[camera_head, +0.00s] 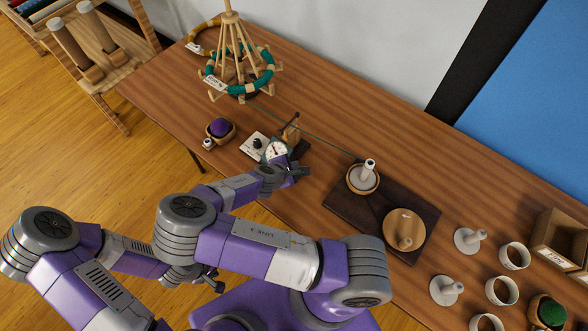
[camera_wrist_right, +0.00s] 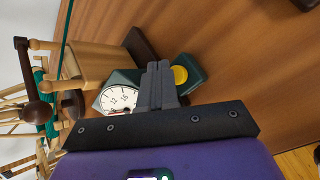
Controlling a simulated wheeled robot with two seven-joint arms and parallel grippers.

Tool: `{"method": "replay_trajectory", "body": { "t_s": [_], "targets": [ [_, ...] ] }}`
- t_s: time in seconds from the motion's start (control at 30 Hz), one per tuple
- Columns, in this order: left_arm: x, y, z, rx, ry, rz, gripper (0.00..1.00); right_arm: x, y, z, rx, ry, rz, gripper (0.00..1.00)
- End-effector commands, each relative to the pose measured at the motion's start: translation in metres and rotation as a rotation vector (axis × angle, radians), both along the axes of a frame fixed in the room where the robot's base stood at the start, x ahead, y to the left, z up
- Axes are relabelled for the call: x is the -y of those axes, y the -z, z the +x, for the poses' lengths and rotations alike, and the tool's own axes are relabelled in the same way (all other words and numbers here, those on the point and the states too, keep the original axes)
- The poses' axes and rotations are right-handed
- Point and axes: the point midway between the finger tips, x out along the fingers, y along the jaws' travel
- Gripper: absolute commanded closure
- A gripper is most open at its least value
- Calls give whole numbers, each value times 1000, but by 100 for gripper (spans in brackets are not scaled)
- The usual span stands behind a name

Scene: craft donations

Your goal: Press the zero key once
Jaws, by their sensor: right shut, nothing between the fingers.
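A dark green counter with a white round dial (camera_head: 275,150) stands on the wooden table; the dial also shows in the right wrist view (camera_wrist_right: 117,98). A round yellow key (camera_wrist_right: 180,75) is on the counter, to the right of the dial in that view. I cannot read any label on it. My right gripper (camera_head: 299,171) is at the counter; in its wrist view the closed fingers (camera_wrist_right: 158,66) are empty and overlap the counter between dial and key. Contact with the key cannot be told. My left gripper (camera_head: 214,282) is low, away from the counter, its jaws unclear.
A wooden yarn swift (camera_head: 232,60) is behind. A green strand (camera_head: 320,141) runs right to a winder on a dark board (camera_head: 340,205).

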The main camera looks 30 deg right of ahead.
Motion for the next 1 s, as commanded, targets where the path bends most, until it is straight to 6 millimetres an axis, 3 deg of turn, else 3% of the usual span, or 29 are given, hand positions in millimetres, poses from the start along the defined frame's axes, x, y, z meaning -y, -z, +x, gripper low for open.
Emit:
{"method": "replay_trajectory", "body": {
  "t_s": [1.0],
  "targets": [
    [0,5,0,0,0,0,34,0,9,0,0,0,0,100]
  ]
}}
